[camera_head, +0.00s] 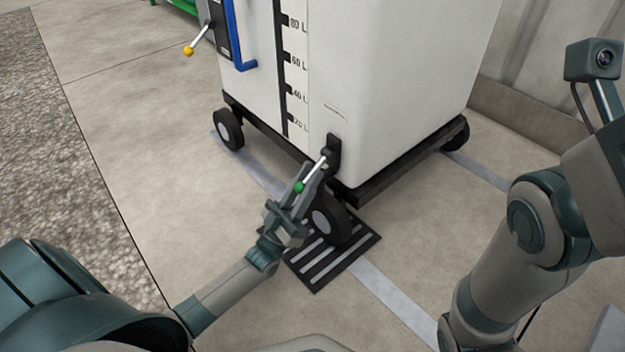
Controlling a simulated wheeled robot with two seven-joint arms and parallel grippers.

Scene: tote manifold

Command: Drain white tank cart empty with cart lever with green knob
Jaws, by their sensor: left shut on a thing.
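The white tank cart (385,75) stands on a dark wheeled frame in the upper middle. A vertical level scale (285,65) marked in litres runs down its front face. The cart lever (319,167) is a short pale rod from a black mount at the cart's lower front corner, slanting down to the left. Its green knob (299,187) is at the low end. My left gripper (303,185) is shut on the lever at the green knob. My right arm shows at the right, but its gripper is out of view.
A black grate (318,272) with pale slats lies on the floor under the cart's front wheel (327,222). A lever with a yellow knob (189,50) and a blue handle (238,45) are on the cart's left side. Open floor lies to the left.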

